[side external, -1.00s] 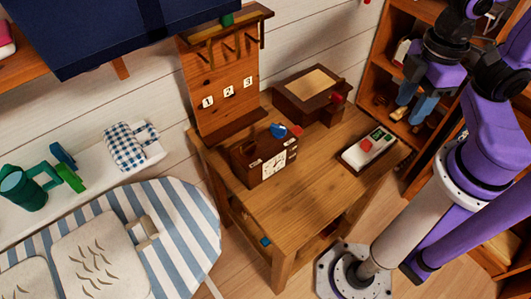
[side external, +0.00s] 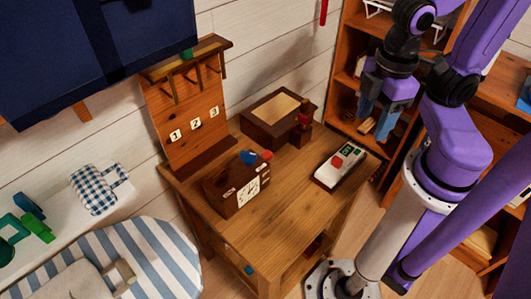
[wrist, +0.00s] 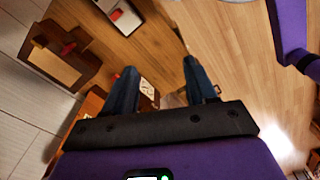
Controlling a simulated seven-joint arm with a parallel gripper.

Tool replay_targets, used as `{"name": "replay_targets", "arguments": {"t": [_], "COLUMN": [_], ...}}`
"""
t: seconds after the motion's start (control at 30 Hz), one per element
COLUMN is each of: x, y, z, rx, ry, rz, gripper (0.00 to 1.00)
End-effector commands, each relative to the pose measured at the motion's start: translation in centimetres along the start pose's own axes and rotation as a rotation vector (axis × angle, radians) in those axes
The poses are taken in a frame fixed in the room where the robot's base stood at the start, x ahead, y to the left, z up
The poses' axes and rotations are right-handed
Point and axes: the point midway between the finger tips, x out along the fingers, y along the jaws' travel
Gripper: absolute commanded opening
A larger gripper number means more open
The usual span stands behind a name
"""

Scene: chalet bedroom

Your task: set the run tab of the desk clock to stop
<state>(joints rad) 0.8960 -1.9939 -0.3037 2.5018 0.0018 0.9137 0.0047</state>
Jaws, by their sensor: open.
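The desk clock (side external: 222,194) is a dark brown box with a white dial (side external: 247,191), standing on the wooden desk (side external: 285,215). A blue part (side external: 248,157) and a red part (side external: 266,155) sit on its top. Small pale marks show on its front; which one is the run tab, and its setting, is too small to tell. My gripper (side external: 376,116) is open and empty, high and well to the right of the clock, apart from it. In the wrist view my gripper (wrist: 160,66) has its fingers wide apart; a brown and white patch between them may be the clock.
A white device with a red button (side external: 340,163) lies on the desk's right side. A brown box with a tan top (side external: 277,112) stands behind. A numbered peg board (side external: 185,115) rises behind the clock. A shelf (side external: 345,75) is close behind my gripper. The desk's front is clear.

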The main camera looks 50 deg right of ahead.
Motion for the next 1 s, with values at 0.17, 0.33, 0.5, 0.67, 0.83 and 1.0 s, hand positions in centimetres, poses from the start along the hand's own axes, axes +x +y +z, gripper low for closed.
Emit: {"name": "replay_targets", "arguments": {"t": [0.17,0.33,0.5,0.67,0.83,1.0], "x": [0.2,0.8,1.5,2.4,3.5,4.7], "y": [1.1,3.5,6.2,8.9,11.8,14.7], "z": [-1.4,-4.4,-7.4,-9.9,-12.2,-13.9], "rx": [0.165,0.546,0.961,1.349,1.765,2.172], "ry": [-0.002,-0.008,-0.01,-0.013,-0.013,-0.013], "rz": [0.001,0.006,0.011,0.017,0.023,0.031], "gripper": [0.55,0.55,0.55,0.55,0.55,0.55]}}
